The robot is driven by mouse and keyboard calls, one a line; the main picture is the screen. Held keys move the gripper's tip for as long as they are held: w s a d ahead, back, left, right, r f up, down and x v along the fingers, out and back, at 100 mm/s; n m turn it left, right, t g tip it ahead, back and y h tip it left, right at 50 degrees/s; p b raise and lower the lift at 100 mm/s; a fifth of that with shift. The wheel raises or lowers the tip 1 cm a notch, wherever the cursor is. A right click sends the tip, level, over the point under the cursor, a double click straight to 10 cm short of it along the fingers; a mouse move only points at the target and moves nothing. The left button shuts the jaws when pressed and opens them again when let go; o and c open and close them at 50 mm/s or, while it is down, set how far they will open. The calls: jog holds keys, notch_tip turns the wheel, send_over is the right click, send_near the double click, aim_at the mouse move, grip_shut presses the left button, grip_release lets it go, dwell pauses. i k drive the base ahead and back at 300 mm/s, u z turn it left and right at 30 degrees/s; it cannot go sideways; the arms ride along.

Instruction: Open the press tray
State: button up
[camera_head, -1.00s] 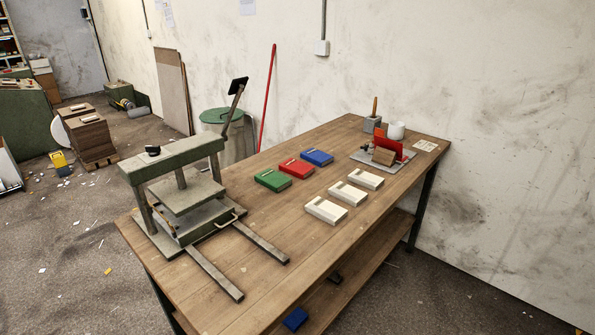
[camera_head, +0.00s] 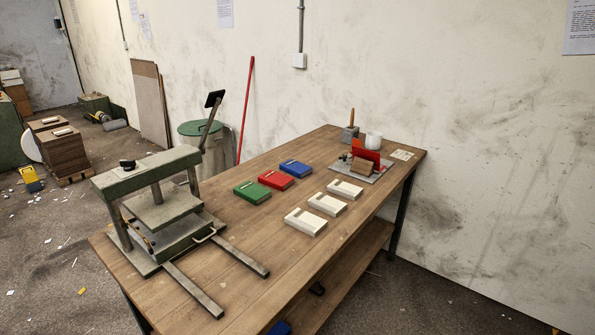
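The green-grey press (camera_head: 150,192) stands at the left end of the wooden table. Its tray (camera_head: 180,240) sits low under the raised press plate (camera_head: 162,212), inside the frame. A light metal handle (camera_head: 205,237) shows on the tray's front right side. Two flat rails (camera_head: 192,290) reach out from the press over the table top and are bare. A long lever (camera_head: 208,118) with a black grip rises behind the press. My gripper is not in view.
On the wooden table (camera_head: 260,290) lie green (camera_head: 252,192), red (camera_head: 276,180) and blue (camera_head: 295,168) blocks, three white blocks (camera_head: 306,222), and a red fixture (camera_head: 366,158) at the far end. A green-lidded bin (camera_head: 200,128) and red pole (camera_head: 245,110) stand behind.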

aim_at(166, 243)
jog(key=u, duration=0.3)
jog(key=i, duration=1.5)
jog(key=u, duration=0.1)
